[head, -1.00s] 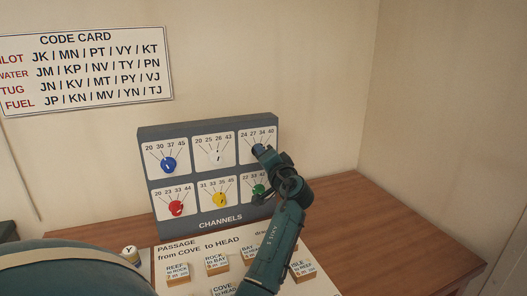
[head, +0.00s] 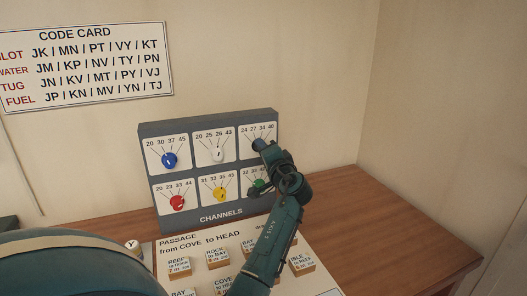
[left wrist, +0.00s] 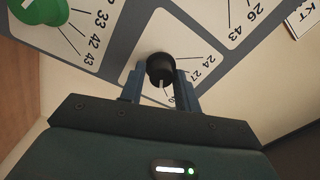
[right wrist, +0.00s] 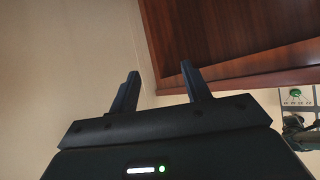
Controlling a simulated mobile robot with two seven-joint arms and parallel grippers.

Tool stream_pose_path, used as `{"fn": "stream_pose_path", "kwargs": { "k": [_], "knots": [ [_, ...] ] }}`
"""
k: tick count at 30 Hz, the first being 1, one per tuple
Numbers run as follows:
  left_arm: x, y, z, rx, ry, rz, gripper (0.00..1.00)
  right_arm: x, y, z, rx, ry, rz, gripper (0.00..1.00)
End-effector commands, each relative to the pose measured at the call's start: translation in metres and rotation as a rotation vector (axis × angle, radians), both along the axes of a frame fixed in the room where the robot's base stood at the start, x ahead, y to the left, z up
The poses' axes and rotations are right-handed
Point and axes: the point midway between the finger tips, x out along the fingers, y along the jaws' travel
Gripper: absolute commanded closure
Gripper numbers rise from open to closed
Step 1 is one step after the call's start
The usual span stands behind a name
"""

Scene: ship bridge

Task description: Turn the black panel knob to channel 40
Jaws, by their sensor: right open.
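The black panel knob (left wrist: 160,68) sits in the top right dial of the channels panel (head: 222,213), labelled 24, 27, 34 and 40. It is mostly hidden behind my gripper in the head view. My left gripper (head: 262,148) is at this dial. In the left wrist view its fingers (left wrist: 161,82) lie on both sides of the knob and appear to touch it. My right gripper (right wrist: 160,88) is open and empty, away from the panel.
Blue (head: 168,160), white (head: 217,154), red (head: 177,203), yellow (head: 220,195) and green (head: 259,184) knobs share the panel. A passage board (head: 195,248) with several small blocks lies in front. The desk (head: 375,225) is clear at right. A code card (head: 90,65) hangs on the wall.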

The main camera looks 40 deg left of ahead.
Motion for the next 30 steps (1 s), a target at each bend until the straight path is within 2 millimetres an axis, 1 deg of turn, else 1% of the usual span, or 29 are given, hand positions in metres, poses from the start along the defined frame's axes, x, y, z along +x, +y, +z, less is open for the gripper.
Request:
{"fn": "stream_pose_path", "kwargs": {
  "k": [1,5,12,16,20,24,30],
  "knots": [
    [0.0,0.0,0.0,0.0,-0.001,0.0,0.64,0.0,0.001,0.0,0.0,0.001,0.001,0.52],
    [0.0,0.0,0.0,-0.001,-0.002,-0.001,0.53,-0.001,0.001,0.0,0.002,0.003,0.002,0.52],
    [0.0,-0.001,0.001,0.0,-0.003,-0.001,0.52,-0.005,0.002,-0.003,0.003,0.01,0.003,0.52],
    [-0.003,-0.009,-0.001,-0.001,-0.004,-0.002,0.52,-0.007,0.002,-0.006,0.003,0.014,0.003,0.52],
    [-0.014,-0.028,-0.003,-0.003,-0.005,-0.002,0.52,-0.006,0.003,-0.01,0.005,0.01,0.005,0.52],
    [-0.028,-0.057,-0.005,-0.003,-0.004,-0.004,0.52,-0.005,0.006,-0.012,0.012,-0.001,0.012,0.52],
    [-0.047,-0.093,-0.006,-0.003,-0.003,-0.003,0.52,-0.001,0.01,-0.008,0.019,-0.03,0.024,0.52]
  ]
}}
